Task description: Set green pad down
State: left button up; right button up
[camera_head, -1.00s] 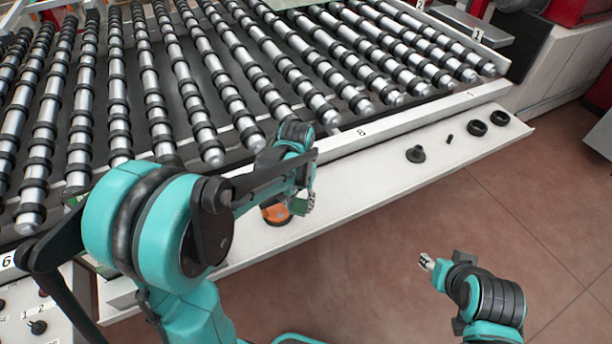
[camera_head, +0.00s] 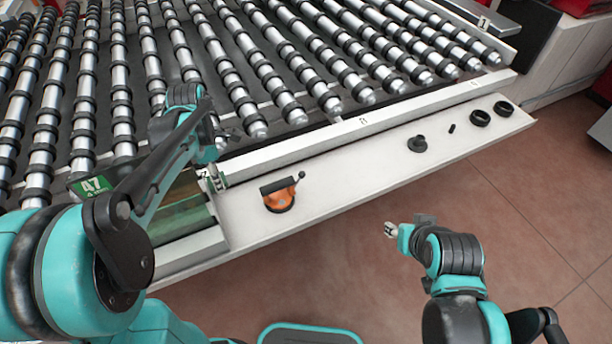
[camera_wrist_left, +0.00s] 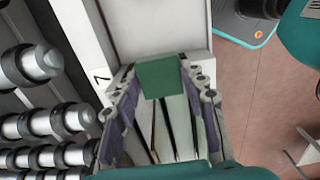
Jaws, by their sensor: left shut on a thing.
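The green pad (camera_wrist_left: 158,80) sits between the two fingers of my left gripper (camera_wrist_left: 160,95) in the left wrist view. My left gripper is shut on it. In the head view the left gripper (camera_head: 214,181) is above the white ledge (camera_head: 340,170), beside the roller bed and left of the orange suction lifter. Only a small green part shows there, and the arm hides some of the area. My right gripper (camera_head: 392,230) is over the floor, away from the ledge; its finger opening is too small to judge.
The orange suction lifter (camera_head: 279,200) with a black handle stands on the ledge. A black knob (camera_head: 417,144) and black rings (camera_head: 480,118) lie farther right. A container with glassy panes (camera_head: 182,218) and a green 47 sign (camera_head: 92,184) are at left. Ledge between lifter and knob is clear.

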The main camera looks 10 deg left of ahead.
aim_at(233, 218)
pick_arm(q)
notch_tip(233, 218, down, 18)
jog(key=b, duration=0.6)
jog(key=shift+f+b, duration=0.15)
jog(key=shift+b, duration=0.15)
jog(key=o, duration=0.3)
jog(key=shift+f, duration=0.1)
jog(key=o, duration=0.5)
jog(key=shift+c, duration=0.2)
jog(key=shift+r, duration=0.2)
